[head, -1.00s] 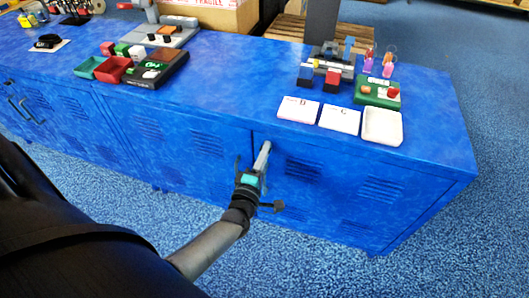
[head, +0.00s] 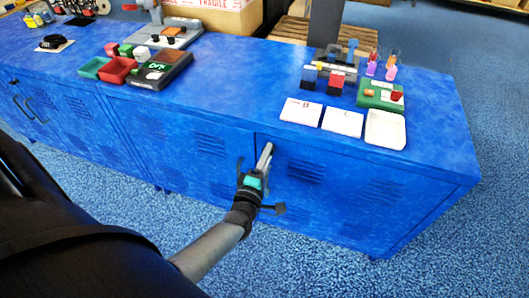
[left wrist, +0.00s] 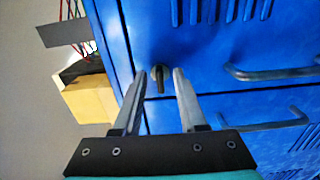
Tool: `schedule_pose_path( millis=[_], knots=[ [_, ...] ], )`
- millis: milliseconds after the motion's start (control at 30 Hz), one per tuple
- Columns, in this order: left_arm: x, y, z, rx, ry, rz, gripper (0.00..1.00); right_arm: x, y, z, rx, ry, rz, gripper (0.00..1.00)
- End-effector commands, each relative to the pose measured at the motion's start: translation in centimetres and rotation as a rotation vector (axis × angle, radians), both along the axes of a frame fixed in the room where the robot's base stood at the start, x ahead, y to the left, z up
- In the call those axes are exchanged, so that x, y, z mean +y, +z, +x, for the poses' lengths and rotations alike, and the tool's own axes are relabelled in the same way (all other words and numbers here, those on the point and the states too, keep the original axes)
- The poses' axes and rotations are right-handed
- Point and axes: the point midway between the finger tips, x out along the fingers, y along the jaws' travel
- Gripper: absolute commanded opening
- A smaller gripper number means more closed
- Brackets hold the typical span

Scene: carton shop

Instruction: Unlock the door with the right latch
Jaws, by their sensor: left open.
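The blue cabinet door (head: 330,195) on the right is shut flush with its frame. My left gripper (head: 268,147) is at the upper left corner of this door, beside the vertical seam. In the left wrist view a small dark latch (left wrist: 160,80) with a round base and a short lever sits on the blue front. The open fingers of my left gripper (left wrist: 161,75) stand on either side of the latch, with a gap on both sides. In the head view the fingers hide the latch. My right gripper is out of view.
White cards (head: 301,111) and a white tray (head: 385,129) lie near the top's front edge, above the door. Metal handles (left wrist: 270,73) stick out on the right in the left wrist view. The blue floor (head: 330,275) in front is clear.

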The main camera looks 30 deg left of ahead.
Motion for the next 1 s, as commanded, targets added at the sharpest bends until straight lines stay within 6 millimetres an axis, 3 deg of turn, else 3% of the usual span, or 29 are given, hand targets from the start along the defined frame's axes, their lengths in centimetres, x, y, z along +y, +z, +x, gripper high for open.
schedule_pose_path(
  millis=[133, 233, 800, 1000],
  knots=[
    [-0.2, 0.0, -1.0, 0.002, -0.001, 0.0, 0.41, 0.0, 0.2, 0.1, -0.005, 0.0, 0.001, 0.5],
    [-0.6, 0.1, -2.4, 0.004, -0.001, -0.001, 0.41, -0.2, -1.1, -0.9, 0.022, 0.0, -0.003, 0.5],
    [-3.1, 0.1, -13.0, 0.003, 0.0, -0.001, 0.41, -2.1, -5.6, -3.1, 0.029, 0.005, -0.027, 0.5],
    [-3.6, 0.0, -14.6, 0.0, -0.001, -0.001, 0.41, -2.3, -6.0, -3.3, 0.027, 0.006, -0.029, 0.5]
  ],
)
